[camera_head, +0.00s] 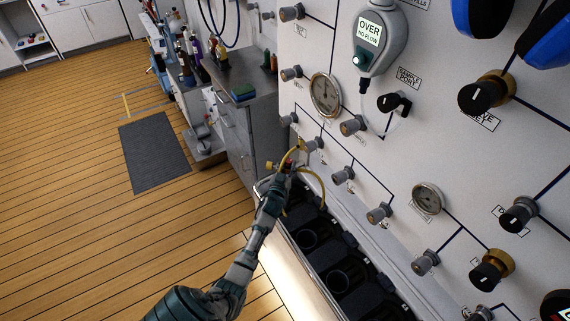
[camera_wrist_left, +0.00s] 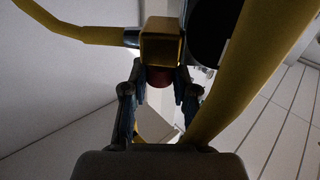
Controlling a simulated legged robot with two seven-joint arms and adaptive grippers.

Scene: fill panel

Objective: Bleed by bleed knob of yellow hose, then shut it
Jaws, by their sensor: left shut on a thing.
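The yellow hose (camera_head: 317,183) loops out from the panel around the end of my left arm. My left gripper (camera_head: 286,166) is at the hose's fitting, low in front of the panel. In the left wrist view the yellow hose (camera_wrist_left: 240,70) passes close on the right, and a brass block (camera_wrist_left: 162,48) joins a hose end at the upper left. A red bleed knob (camera_wrist_left: 160,77) sits under the block between the two fingertips (camera_wrist_left: 158,92). The gripper is shut on this knob; the exact contact is dark. My right gripper is not in view.
The white panel (camera_head: 330,150) carries several grey knobs, gauges (camera_head: 325,95) and a flow meter reading "OVER NO FLOW" (camera_head: 369,32). A dark tray with round recesses (camera_head: 338,281) runs below it. A grey cabinet (camera_head: 236,120) stands behind. The wooden floor at left is clear around a mat (camera_head: 155,152).

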